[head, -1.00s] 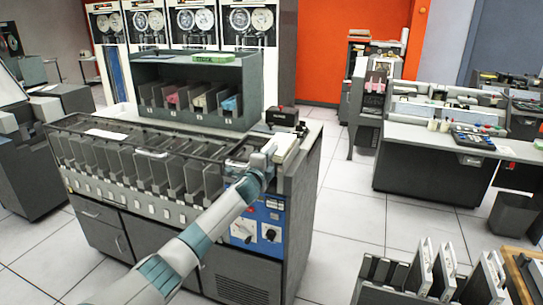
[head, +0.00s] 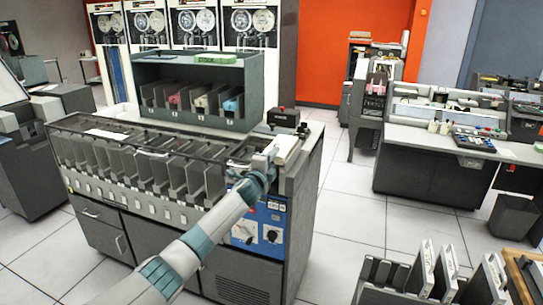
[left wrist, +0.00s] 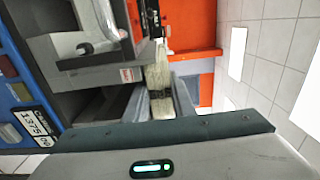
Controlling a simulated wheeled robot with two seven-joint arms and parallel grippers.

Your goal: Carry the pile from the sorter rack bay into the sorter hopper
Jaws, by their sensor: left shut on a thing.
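The sorter (head: 130,160) is the long grey machine with a row of pockets. Its hopper end (head: 300,165) is at the right, above the blue panel. My left gripper (head: 272,157) is at this end, shut on a cream pile of cards (head: 287,148). In the left wrist view the pile (left wrist: 158,76) stands between the two fingers of the gripper (left wrist: 160,95), close to grey machine parts. I cannot tell whether the pile touches the hopper. The sorter rack (head: 195,115) stands on top behind, with pink, cream and blue cards in its bays. My right gripper is not in view.
A small black box (head: 283,118) stands just behind the hopper end. A green pile (head: 214,59) lies on the rack's top. A grey desk machine (head: 430,160) stands at the right, with open floor (head: 345,220) between. A card holder (head: 405,275) is at the lower right.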

